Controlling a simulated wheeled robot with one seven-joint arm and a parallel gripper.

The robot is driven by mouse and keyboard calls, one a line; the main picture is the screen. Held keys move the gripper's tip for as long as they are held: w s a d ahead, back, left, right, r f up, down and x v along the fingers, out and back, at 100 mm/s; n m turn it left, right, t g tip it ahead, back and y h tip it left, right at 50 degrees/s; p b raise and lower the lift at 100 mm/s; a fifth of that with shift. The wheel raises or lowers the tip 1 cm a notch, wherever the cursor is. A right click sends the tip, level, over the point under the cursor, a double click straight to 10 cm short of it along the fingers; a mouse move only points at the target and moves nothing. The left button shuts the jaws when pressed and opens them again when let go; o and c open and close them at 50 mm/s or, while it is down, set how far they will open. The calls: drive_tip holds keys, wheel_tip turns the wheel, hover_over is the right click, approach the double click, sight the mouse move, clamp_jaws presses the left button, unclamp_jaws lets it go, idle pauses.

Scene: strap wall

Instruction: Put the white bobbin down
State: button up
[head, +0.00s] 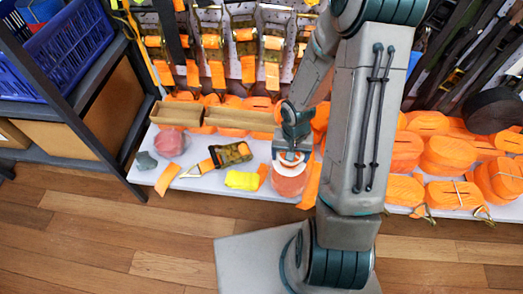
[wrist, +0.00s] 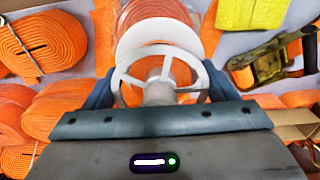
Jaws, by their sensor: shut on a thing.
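The white bobbin (wrist: 160,65) has a spoked flange and orange winding behind it in the wrist view. My gripper (wrist: 157,92) is shut on it, with a dark finger on each side of the near flange. In the head view my gripper (head: 293,154) points down over the front of the light shelf (head: 215,183), with the bobbin (head: 290,181) below it. I cannot tell whether the bobbin touches the shelf.
A yellow bundle (head: 242,180) and a ratchet buckle (head: 230,154) lie left of the bobbin. A pink lump (head: 169,144) and a grey lump (head: 146,160) lie further left. Cardboard trays (head: 240,120) stand behind. Orange strap rolls (head: 447,156) fill the right.

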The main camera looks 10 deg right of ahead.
drive_tip(key=w+a+f+b, duration=0.1)
drive_tip(key=w+f, duration=0.1)
drive_tip(key=w, duration=0.1)
drive_tip(key=w+a+f+b, duration=0.1)
drive_tip(key=w+f, duration=0.1)
drive_tip(key=w, duration=0.2)
drive_tip(key=w+a+f+b, duration=0.1)
drive_tip(key=w+f, duration=0.1)
drive_tip(key=w, duration=0.1)
drive_tip(key=shift+w+a+f+b, duration=0.1)
drive_tip(key=shift+w+f+b, duration=0.2)
drive_tip(key=shift+f+b, duration=1)
drive_tip(key=shift+f, duration=1)
drive_tip(key=shift+f, duration=0.2)
drive_tip(key=o, duration=1.1)
drive_tip(key=shift+r, duration=0.1)
